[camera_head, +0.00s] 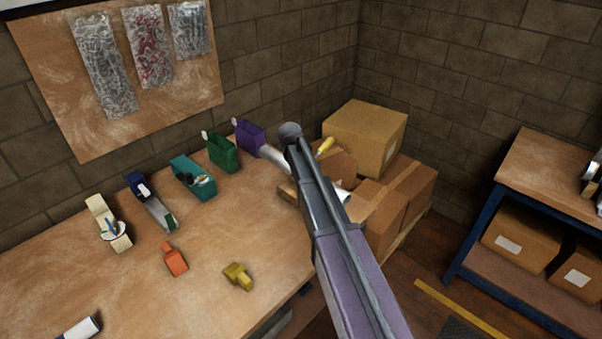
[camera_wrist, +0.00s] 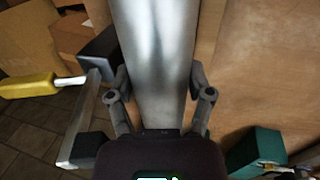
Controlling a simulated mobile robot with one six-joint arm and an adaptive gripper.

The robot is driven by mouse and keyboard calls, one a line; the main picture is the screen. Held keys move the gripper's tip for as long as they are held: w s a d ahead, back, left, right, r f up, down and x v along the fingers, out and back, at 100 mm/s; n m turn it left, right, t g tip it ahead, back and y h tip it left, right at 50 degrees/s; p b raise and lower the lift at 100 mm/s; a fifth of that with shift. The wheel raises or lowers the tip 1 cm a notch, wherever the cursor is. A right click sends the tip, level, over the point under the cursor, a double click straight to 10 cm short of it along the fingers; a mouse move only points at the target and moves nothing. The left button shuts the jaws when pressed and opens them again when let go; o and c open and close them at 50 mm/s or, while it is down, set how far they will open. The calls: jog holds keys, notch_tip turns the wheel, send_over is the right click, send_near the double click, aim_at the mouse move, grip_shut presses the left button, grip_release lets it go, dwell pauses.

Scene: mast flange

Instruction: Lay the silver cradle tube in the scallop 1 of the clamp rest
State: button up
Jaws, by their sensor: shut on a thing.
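The silver cradle tube (camera_wrist: 155,55) runs up the middle of the wrist view. My gripper (camera_wrist: 160,88) is shut on it, one finger on each side. In the head view the tube (camera_head: 274,158) shows to the left of my arm, and its pale end shows to the right; my arm hides its middle and my gripper. A bar clamp with a yellow handle (camera_wrist: 28,85), a grey bar and dark blocks lies left of the tube; the handle (camera_head: 325,146) also shows in the head view. I cannot make out the clamp rest or its scallops.
Purple (camera_head: 250,137), green (camera_head: 222,153), teal (camera_head: 193,178), blue (camera_head: 150,203) and cream (camera_head: 107,225) items line the bench's back. Orange (camera_head: 175,260) and yellow (camera_head: 238,276) pieces lie nearer. Cardboard boxes (camera_head: 365,135) stand beyond the bench's right end. The bench middle is mostly clear.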

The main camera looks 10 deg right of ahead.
jog(key=shift+s+a+b+x, duration=0.15)
jog(key=shift+a+b+x, duration=0.05)
jog(key=shift+b+x, duration=0.75)
jog(key=shift+s+a+b+x, duration=0.1)
jog(key=shift+a+b+x, duration=0.05)
jog(key=shift+b+x, duration=0.75)
jog(key=shift+s+a+b+x, duration=0.15)
jog(key=shift+a+b+x, duration=0.05)
jog(key=shift+b+x, duration=0.7)
jog(key=shift+s+f, duration=0.2)
jog(key=shift+f, duration=0.1)
jog(key=shift+o, duration=0.9)
jog(key=shift+f+b, duration=0.25)
jog(key=shift+b, duration=0.1)
jog(key=shift+d, duration=0.1)
jog(key=o, duration=0.9)
jog(key=shift+o, duration=1.2)
jog(key=shift+w, duration=0.2)
